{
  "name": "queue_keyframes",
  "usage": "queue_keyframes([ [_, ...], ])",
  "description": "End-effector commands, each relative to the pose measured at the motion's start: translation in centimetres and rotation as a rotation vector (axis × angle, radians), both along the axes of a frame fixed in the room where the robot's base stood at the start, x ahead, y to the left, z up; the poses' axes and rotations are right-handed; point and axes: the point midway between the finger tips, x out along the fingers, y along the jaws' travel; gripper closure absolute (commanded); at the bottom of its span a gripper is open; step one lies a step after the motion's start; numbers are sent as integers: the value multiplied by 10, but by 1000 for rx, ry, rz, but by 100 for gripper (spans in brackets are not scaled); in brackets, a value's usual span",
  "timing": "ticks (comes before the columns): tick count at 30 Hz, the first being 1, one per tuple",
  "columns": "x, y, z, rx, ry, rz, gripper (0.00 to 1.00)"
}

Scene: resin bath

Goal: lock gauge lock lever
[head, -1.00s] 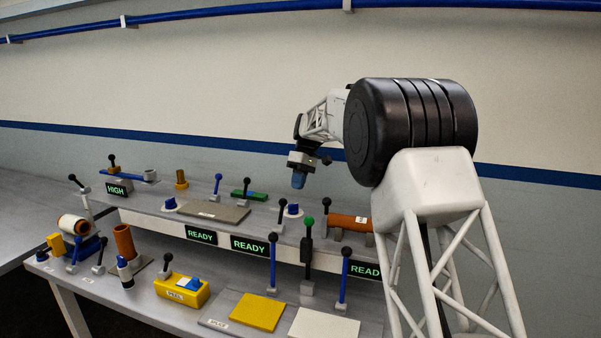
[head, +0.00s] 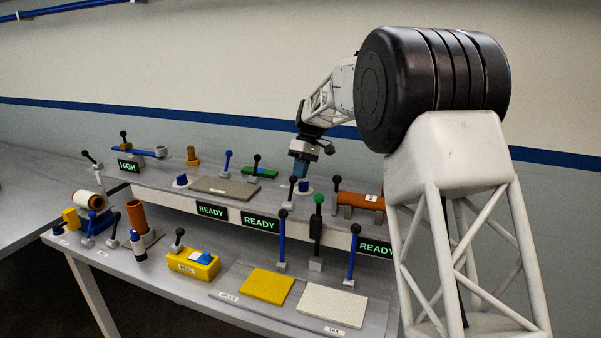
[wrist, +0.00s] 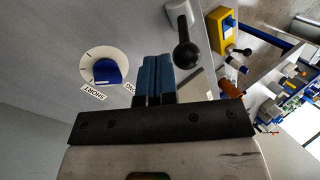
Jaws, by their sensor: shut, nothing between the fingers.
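A short lever with a black ball top (head: 293,180) stands on the raised shelf beside a round white dial with a blue knob (head: 305,187). It appears to be the gauge lock lever, but no label names it. In the wrist view the ball lever (wrist: 186,55) is just right of my fingertips, and the dial (wrist: 104,68), with a SHORT label, is left of them. My gripper (head: 299,170) has blue fingers, shut and empty. It hovers over the dial and lever, apparently touching neither. The fingers (wrist: 153,80) lie side by side in the wrist view.
Taller levers with blue (head: 282,240) and green (head: 317,230) parts stand in front of the shelf. An orange cylinder (head: 360,200) lies to the right. A grey plate (head: 225,189) lies to the left. A yellow box (head: 193,263) is on the lower bench. READY and HIGH displays are lit.

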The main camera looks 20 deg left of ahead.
Motion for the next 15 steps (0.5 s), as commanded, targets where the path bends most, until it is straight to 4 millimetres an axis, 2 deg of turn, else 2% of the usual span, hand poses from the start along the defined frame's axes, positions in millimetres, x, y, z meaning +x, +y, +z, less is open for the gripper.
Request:
queue_keyframes([
  [15, -4, 0, 4, 0, -44, 0, 100],
])
